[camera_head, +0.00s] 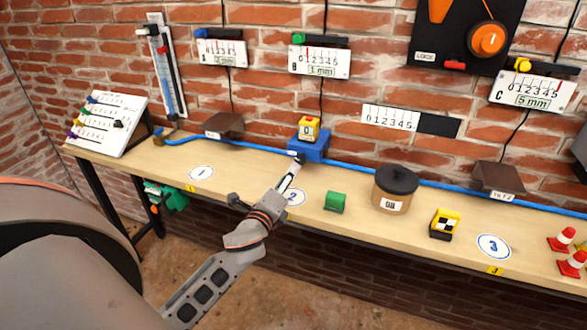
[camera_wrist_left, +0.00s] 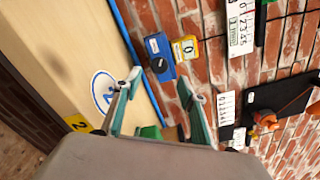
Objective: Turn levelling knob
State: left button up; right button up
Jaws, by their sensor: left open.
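A blue box (camera_head: 313,148) stands against the back of the bench, with a yellow block marked 0 (camera_head: 309,128) on it. In the left wrist view the blue box (camera_wrist_left: 153,45) has a round black knob (camera_wrist_left: 158,65) on its front face. I cannot tell for sure whether this is the levelling knob. My left gripper (camera_head: 292,174) is over the bench in front of the box. In the left wrist view my left gripper (camera_wrist_left: 160,80) is open, with the knob showing beyond and between its fingertips. I see no contact. My right gripper is not in view.
A blue hose (camera_head: 355,168) runs along the bench's back. A green block (camera_head: 334,202), a lidded tin (camera_head: 394,190) and a yellow-black block (camera_head: 444,223) stand right of my gripper. Gauges hang on the brick wall. The bench near disc 1 (camera_head: 201,174) is clear.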

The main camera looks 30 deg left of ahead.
pick_arm(q)
jog(key=shift+v, duration=2.15)
jog(key=s+d+f+n+g, duration=0.2)
jog(key=s+f+n+g, duration=0.4)
jog(key=s, duration=0.5)
jog(key=s+d+f+n+g, duration=0.2)
jog(key=s+f+n+g, duration=0.2)
jog(key=s+f+n, duration=0.55)
jog(key=d+f+t+h, duration=0.1)
jog(key=d+f+h, duration=0.2)
jog(key=d+f, duration=0.2)
jog(key=d+f+n+t+h, duration=0.1)
jog(key=d+f+h, duration=0.3)
jog(key=d, duration=0.6)
jog(key=shift+d+f+t, duration=0.4)
jog(key=shift+f+t, duration=0.3)
jog(key=shift+f, duration=0.1)
